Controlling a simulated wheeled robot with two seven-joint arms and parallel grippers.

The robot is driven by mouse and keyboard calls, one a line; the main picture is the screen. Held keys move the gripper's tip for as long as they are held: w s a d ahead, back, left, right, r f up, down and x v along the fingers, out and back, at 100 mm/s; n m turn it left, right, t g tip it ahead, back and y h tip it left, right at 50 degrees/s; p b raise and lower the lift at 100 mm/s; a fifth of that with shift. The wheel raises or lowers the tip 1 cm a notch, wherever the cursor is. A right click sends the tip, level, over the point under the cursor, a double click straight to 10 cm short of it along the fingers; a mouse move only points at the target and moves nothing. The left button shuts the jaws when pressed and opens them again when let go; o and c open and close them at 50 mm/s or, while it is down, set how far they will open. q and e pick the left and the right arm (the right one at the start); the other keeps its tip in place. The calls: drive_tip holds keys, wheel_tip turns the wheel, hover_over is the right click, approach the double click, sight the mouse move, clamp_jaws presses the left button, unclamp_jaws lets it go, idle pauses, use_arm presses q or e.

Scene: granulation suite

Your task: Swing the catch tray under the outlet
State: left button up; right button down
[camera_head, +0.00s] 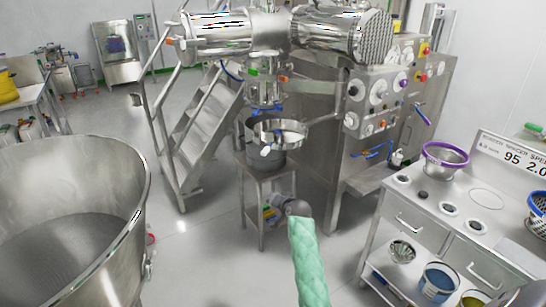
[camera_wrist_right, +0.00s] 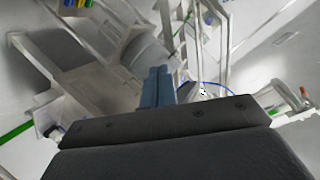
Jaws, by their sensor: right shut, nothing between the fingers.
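The catch tray (camera_head: 292,130) is a round, shallow metal pan in the head view. It sits just above a grey pot (camera_head: 264,158), a little to the right of the outlet (camera_head: 263,95), which has blue fittings at its lower end. A small white knob shows at the tray's front left. My right arm, in a green quilted sleeve, reaches up from the bottom, its dark wrist end below and in front of the tray, apart from it. In the right wrist view my right gripper (camera_wrist_right: 156,72) has its blue-grey fingers together and empty. My left gripper is out of view.
A small metal stand (camera_head: 265,178) carries the pot. Steel steps (camera_head: 200,125) stand to the left and a control cabinet (camera_head: 375,110) to the right. A large steel vessel (camera_head: 125,225) fills the lower left; a bench (camera_head: 450,210) stands at right. Floor between is clear.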

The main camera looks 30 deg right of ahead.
sight(269, 150)
drive_tip(key=s+d+r+m+t+h, duration=0.1)
drive_tip(key=d+r+m+t, duration=0.15)
drive_tip(key=r+m, duration=0.3)
drive_tip(key=s+d+r+m+t, duration=0.2)
drive_tip(key=d+r+m, duration=0.25)
drive_tip(key=r, duration=0.25)
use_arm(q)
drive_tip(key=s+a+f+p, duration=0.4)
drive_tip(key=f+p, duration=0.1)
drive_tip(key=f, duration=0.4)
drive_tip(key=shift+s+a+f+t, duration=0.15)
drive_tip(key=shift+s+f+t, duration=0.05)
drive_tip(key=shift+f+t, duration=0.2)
use_arm(e)
drive_tip(key=shift+m, duration=0.5)
drive_tip(key=shift+w+a+f, duration=0.1)
drive_tip(key=shift+w+a, duration=0.25)
drive_tip(key=shift+w, duration=1.85)
drive_tip(key=shift+w+a+r, duration=0.1)
drive_tip(key=shift+w+a, duration=0.25)
drive_tip(key=shift+w, duration=1.8)
drive_tip(key=shift+w+a+f, duration=0.1)
drive_tip(key=shift+w+a, duration=0.25)
drive_tip(key=shift+w, duration=1.85)
drive_tip(key=shift+w, duration=0.1)
